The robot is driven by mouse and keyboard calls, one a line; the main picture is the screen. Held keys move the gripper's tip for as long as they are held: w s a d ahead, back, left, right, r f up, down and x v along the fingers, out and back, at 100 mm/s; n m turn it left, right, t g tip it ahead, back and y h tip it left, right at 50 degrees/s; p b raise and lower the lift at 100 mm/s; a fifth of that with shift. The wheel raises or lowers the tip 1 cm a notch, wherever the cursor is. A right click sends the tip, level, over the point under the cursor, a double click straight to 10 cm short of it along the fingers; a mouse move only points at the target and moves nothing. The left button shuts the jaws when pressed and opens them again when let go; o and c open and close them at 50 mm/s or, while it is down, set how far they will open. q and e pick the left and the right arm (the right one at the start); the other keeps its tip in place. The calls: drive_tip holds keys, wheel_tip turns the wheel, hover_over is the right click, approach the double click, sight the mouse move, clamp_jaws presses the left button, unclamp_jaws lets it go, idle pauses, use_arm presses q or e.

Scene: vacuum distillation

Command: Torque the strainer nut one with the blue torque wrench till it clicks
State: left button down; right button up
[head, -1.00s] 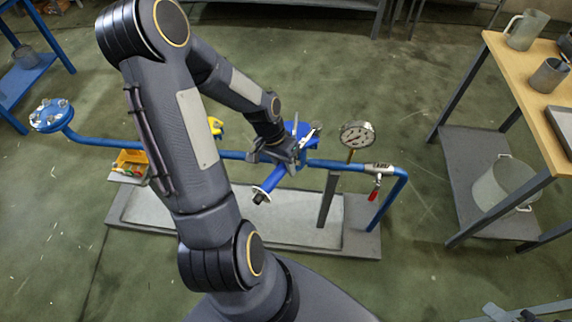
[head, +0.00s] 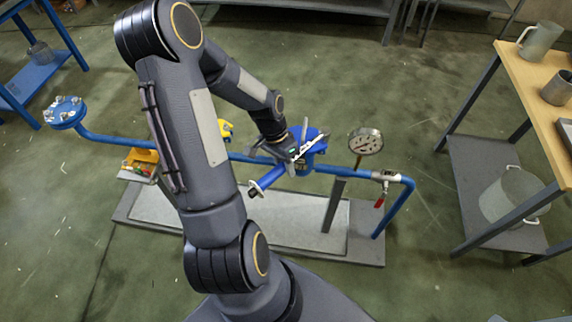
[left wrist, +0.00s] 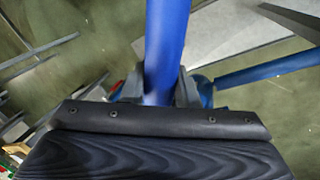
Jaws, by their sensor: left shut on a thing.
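The blue strainer (head: 312,138) sits in the pipe line at the middle of the head view, its flanged top partly covered by my gripper. My left gripper (head: 285,154) is shut on the blue torque wrench (head: 268,180). In the left wrist view the blue handle (left wrist: 166,45) stands between the fingers. The nuts on the strainer are too small and covered to tell apart, so I cannot tell whether the wrench sits on nut one. My right gripper is not in view.
The blue pipe (head: 110,140) runs left to a bolted flange (head: 67,112). A gauge (head: 366,142) and a red-handled valve (head: 384,178) stand close right of the strainer. A wooden-topped bench (head: 545,95) is at right.

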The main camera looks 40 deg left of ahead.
use_arm(q)
drive_tip(key=shift+d+n+b, duration=0.3)
drive_tip(key=shift+d, duration=0.2)
drive_tip(key=shift+w+d+n+t+b, duration=0.1)
drive_tip(key=shift+d+n+t+b, duration=0.3)
drive_tip(key=shift+d+n, duration=0.45)
drive_tip(key=shift+w+d+n+t+b, duration=0.15)
drive_tip(key=shift+d+n+b, duration=0.35)
drive_tip(key=shift+d, duration=0.65)
